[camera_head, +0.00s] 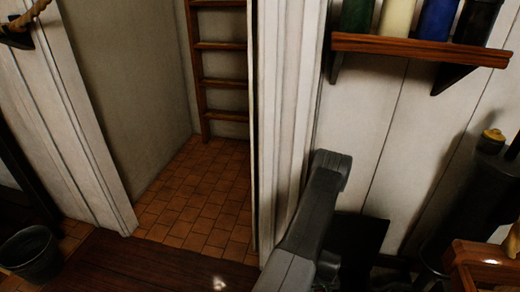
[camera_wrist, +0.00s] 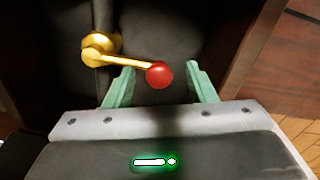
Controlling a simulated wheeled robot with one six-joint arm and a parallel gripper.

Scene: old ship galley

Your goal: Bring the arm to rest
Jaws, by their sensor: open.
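In the wrist view my gripper (camera_wrist: 162,70) is open, with its two green fingers spread apart. A brass lever (camera_wrist: 122,60) with a red ball knob (camera_wrist: 159,75) shows at the fingertips. The knob appears in the gap between the fingers and is not gripped. I cannot tell whether it is level with the tips or beyond them. The lever's brass hub (camera_wrist: 101,46) sits on a dark surface. In the head view my dark arm (camera_head: 312,215) reaches up from the bottom, right of the doorway; my gripper does not show there.
A wooden shelf (camera_head: 420,48) with several bottles hangs on the white plank wall at upper right. A doorway opens onto a tiled floor (camera_head: 200,190) and a wooden ladder (camera_head: 203,70). A dark bucket (camera_head: 30,255) stands at lower left. Wooden furniture (camera_head: 485,258) fills the lower right corner.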

